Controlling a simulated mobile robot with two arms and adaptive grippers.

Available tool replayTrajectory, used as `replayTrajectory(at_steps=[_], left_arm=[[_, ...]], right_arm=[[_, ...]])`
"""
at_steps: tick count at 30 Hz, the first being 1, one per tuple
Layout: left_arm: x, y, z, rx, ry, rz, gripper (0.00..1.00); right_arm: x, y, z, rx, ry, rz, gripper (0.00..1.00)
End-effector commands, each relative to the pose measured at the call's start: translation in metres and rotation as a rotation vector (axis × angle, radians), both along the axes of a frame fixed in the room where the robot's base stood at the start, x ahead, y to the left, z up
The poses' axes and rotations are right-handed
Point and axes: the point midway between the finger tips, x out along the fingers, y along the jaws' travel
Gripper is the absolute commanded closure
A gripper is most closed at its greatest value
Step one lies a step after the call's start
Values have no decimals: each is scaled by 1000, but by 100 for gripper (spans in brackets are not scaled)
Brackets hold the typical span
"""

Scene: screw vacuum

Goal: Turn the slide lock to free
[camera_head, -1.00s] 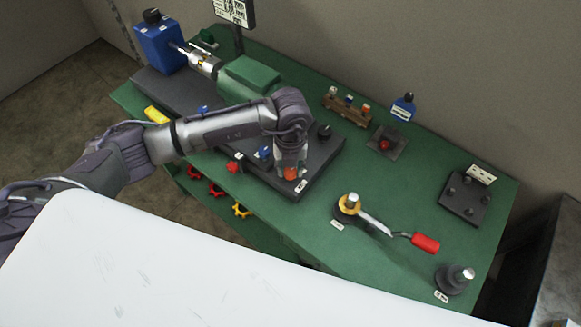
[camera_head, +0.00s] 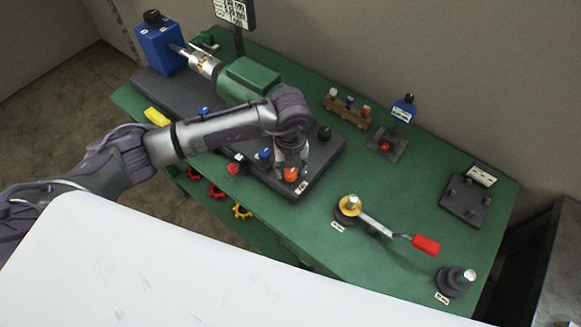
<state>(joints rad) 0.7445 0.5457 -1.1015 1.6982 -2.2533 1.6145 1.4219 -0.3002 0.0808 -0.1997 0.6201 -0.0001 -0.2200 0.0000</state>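My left gripper (camera_head: 290,168) points down at the near right end of the dark machine base (camera_head: 318,172). Its fingertips are at a small orange-red knob (camera_head: 291,175), which shows between or just in front of them. I cannot tell whether the fingers touch or grip it. A small white label (camera_head: 302,187) lies beside this knob, its text too small to read. A blue knob (camera_head: 264,153) and a red part (camera_head: 236,168) stand to its left on the base. Which part is the slide lock cannot be read from the labels. My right gripper is not in view.
The green machine body (camera_head: 250,78) and blue box (camera_head: 160,45) stand behind my arm. A black knob (camera_head: 324,132) is close to the gripper's right. A red-handled lever (camera_head: 426,245) lies to the right on the green bench (camera_head: 290,222).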

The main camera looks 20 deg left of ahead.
Motion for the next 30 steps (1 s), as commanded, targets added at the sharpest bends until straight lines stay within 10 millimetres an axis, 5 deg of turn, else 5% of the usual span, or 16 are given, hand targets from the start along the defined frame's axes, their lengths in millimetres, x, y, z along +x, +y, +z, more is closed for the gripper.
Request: replayTrajectory(at_steps=[14, 30], left_arm=[[0, -1, 10, -1, 0, -3, 39], [0, 0, 109, 0, 0, -2, 39]], right_arm=[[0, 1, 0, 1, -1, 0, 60], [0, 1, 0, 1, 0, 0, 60]])
